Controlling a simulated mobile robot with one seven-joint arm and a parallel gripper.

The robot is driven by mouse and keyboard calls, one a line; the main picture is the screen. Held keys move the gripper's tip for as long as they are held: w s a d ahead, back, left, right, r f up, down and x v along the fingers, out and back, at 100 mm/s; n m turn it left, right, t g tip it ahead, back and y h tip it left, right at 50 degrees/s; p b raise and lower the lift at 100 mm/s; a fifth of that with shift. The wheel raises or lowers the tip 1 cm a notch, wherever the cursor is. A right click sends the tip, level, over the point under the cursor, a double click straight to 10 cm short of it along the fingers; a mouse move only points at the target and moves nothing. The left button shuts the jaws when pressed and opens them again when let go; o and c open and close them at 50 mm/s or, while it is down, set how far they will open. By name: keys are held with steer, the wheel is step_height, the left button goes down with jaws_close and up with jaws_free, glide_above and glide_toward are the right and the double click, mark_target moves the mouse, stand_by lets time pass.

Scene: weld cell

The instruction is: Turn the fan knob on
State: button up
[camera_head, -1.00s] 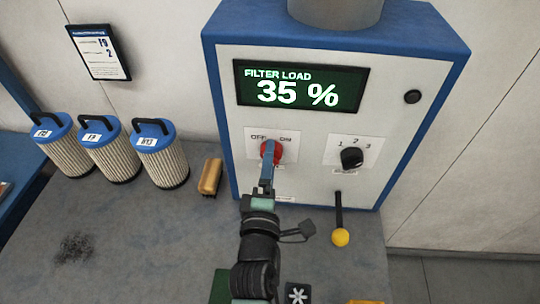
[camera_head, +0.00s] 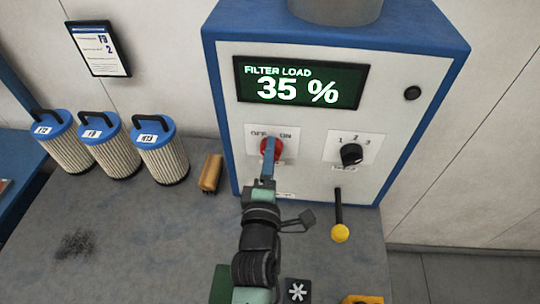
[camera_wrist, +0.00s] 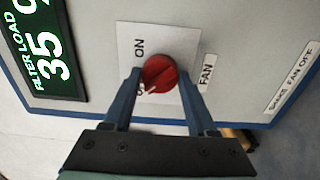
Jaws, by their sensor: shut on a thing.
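The red fan knob (camera_head: 270,148) sits on a white OFF/ON plate on the cabinet front, under the display (camera_head: 301,83) reading "FILTER LOAD 35 %". In the wrist view the knob (camera_wrist: 159,73) lies between my two blue fingers, beside the ON and FAN labels. Its ridge points to the lower left, toward the partly covered OFF label. My gripper (camera_wrist: 158,82) is shut on the knob. In the head view my gripper (camera_head: 268,158) reaches up from below and covers part of the knob.
A black selector knob (camera_head: 351,154) marked 1 2 3 is to the right. Below it hangs a lever with a yellow ball (camera_head: 340,232). Blue-capped filters (camera_head: 160,150) and a brush (camera_head: 211,172) stand left on the grey bench (camera_head: 140,240).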

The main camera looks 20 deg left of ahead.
steer(key=shift+m, duration=0.3)
steer(key=shift+m+b, duration=3.6)
steer(key=shift+m, duration=5)
steer(key=o, duration=1.4)
steer(key=shift+c, duration=0.2)
steer(key=shift+s, duration=0.1)
steer(key=b+v, duration=0.3)
steer(key=v, duration=0.9)
steer(key=shift+s, duration=0.4)
